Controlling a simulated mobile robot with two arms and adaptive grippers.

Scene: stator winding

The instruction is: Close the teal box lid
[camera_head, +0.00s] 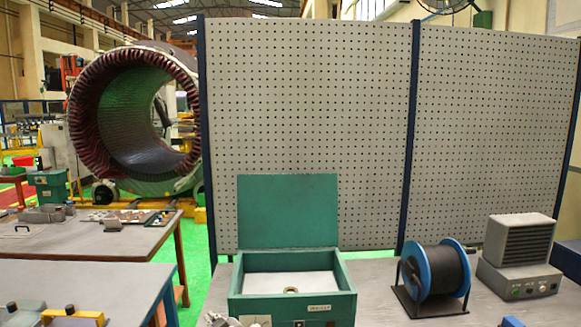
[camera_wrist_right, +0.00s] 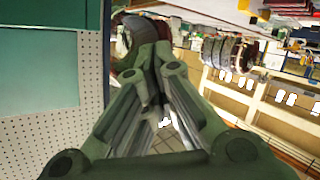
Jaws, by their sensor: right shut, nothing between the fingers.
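The teal box (camera_head: 292,303) stands on the workbench, near the bottom middle of the head view. Its lid (camera_head: 288,211) is open and stands upright at the back of the box, in front of the pegboard. A small ring-shaped item (camera_head: 291,290) shows inside on a pale surface. In the right wrist view my right gripper (camera_wrist_right: 155,60) is shut and empty. A teal surface (camera_wrist_right: 38,65) fills the upper left of that view beside the pegboard; it looks like the lid. The gap between it and the fingers cannot be judged. My left gripper is not in view.
A blue-rimmed spool of black cable (camera_head: 436,272) and a grey vented unit (camera_head: 518,255) stand right of the box. The pegboard (camera_head: 310,100) rises behind the bench. Another table (camera_head: 90,240) with parts stands at left. Bench space between box and spool is clear.

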